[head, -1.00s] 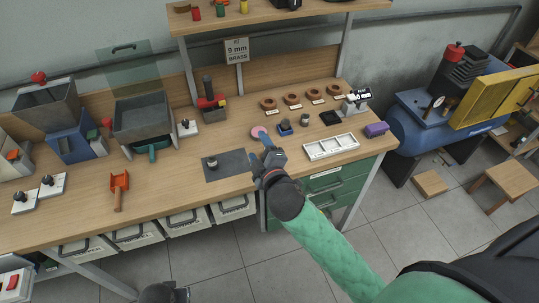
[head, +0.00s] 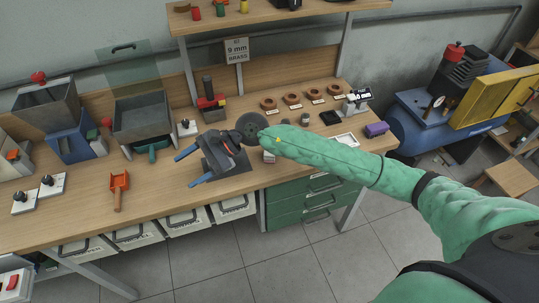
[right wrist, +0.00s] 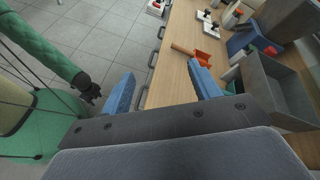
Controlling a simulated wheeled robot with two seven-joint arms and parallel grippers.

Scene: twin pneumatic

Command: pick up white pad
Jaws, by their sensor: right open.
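I cannot single out a plain white pad. Two white square bases with black knobs stand at the left front of the bench, one (head: 22,203) nearer the left edge and one (head: 52,185) beside it. A third white base with a knob (head: 187,130) stands further back. My right gripper (head: 187,168) is open and empty over the bench's middle front, its blue fingers pointing left. Its fingers also show in the right wrist view (right wrist: 163,90). It hides most of the dark mat. My left gripper (right wrist: 88,92) shows small in the right wrist view; its jaws are unclear.
An orange scoop (head: 119,190) lies left of my right gripper. A grey bin (head: 142,120) stands behind it. A white tray (head: 346,139) is partly hidden by my right arm. Bench wood (head: 150,192) near the scoop is clear.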

